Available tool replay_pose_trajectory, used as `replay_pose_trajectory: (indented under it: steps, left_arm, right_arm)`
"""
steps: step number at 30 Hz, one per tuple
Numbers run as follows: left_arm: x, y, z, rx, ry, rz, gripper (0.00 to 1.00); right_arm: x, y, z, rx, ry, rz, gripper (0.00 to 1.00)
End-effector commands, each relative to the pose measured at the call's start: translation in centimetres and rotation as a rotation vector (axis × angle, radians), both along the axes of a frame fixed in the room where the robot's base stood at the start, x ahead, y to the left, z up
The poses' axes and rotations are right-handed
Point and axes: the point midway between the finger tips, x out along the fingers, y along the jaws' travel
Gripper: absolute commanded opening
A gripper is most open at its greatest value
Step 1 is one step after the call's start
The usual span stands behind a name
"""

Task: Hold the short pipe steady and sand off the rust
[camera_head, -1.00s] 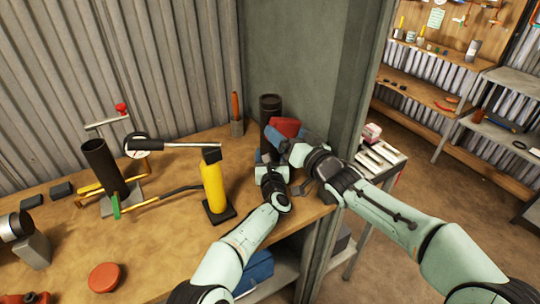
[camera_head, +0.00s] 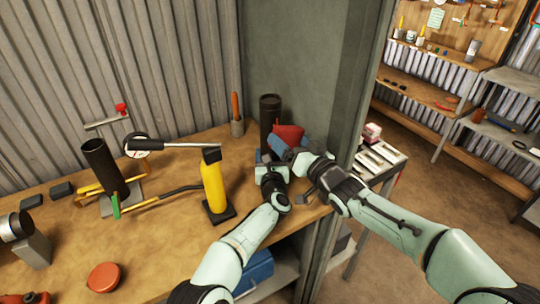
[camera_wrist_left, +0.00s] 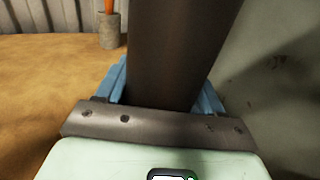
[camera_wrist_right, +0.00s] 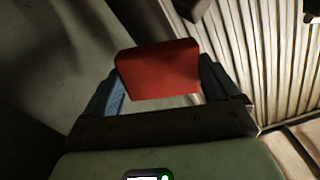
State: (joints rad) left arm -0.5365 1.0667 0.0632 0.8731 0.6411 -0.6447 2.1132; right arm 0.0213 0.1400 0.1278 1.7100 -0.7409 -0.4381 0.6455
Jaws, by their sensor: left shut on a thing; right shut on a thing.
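The short pipe (camera_head: 270,105) is dark and stands upright at the back right of the bench. My left gripper (camera_head: 268,160) is shut on its lower part; the left wrist view shows the pipe (camera_wrist_left: 178,50) between blue fingers. My right gripper (camera_head: 282,143) is shut on a red sanding block (camera_head: 289,132), which also fills the middle of the right wrist view (camera_wrist_right: 160,70). The block is just right of the pipe in the head view; I cannot tell whether they touch. The pipe's lower part is hidden by my grippers, and I cannot make out rust.
A yellow cylinder (camera_head: 213,185) on a black base stands left of my left arm. A green post (camera_head: 345,120) rises close on the right.

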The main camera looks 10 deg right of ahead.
Motion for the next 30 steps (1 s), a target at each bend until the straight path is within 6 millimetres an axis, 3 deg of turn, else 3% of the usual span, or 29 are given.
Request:
replay_pose_trajectory:
  steps: [30]
  left_arm:
    - [0.0,0.0,0.1,-0.001,-0.001,0.001,0.0]
  right_arm:
    - [1.4,0.5,0.0,0.0,0.0,0.001,0.6]
